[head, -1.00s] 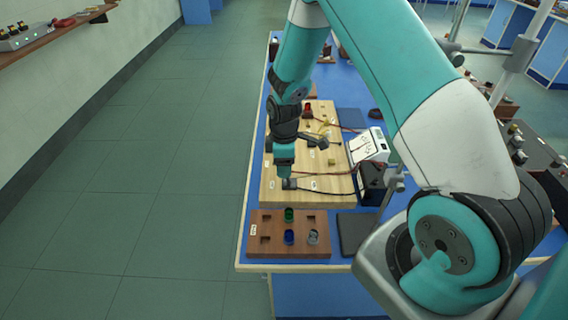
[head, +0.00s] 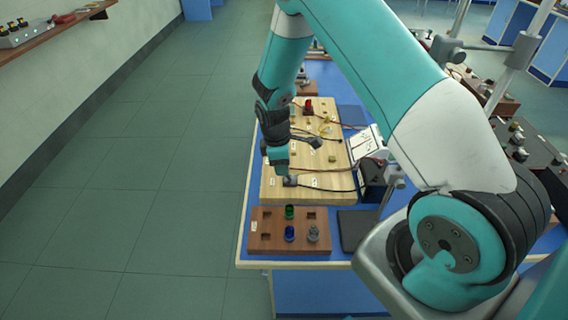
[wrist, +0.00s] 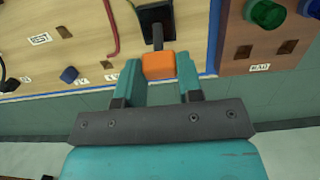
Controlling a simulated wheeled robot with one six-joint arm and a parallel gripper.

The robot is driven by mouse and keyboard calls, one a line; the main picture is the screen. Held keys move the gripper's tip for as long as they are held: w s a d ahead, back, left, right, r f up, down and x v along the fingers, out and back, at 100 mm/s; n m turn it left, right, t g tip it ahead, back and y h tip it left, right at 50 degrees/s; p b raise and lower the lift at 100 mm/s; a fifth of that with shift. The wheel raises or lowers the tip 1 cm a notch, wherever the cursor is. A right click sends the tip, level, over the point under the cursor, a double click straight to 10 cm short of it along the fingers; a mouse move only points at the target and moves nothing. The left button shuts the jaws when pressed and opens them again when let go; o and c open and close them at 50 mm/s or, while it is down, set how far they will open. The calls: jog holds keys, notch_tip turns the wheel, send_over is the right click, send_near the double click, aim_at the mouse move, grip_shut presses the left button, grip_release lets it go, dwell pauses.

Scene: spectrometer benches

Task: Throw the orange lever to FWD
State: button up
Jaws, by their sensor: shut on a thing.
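The orange lever (wrist: 158,65) has a block-shaped orange knob on a dark stem that rises from a black base (wrist: 157,18). The base also shows in the head view (head: 290,181), near the front left of the wooden board. My gripper (wrist: 160,70) has its two teal fingers on either side of the knob and is shut on it. In the head view my gripper (head: 278,160) is just to the left of and behind the base, and it hides the knob there. The label FWD cannot be read in either view.
A brown rack (head: 263,245) with green, blue and grey pieces stands in front of the wooden board (head: 275,193). Red and black cables cross the board to a white meter (head: 364,147) on the right. Open floor (head: 140,190) lies to the left.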

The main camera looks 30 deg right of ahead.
jog(key=o, duration=0.9)
jog(key=shift+o, duration=0.2)
notch_tip(320, 180, up, 17)
jog(key=w+a+b, duration=0.1)
jog(key=a+b, duration=0.1)
jog(key=b, duration=0.1)
jog(key=shift+w+r, duration=0.15)
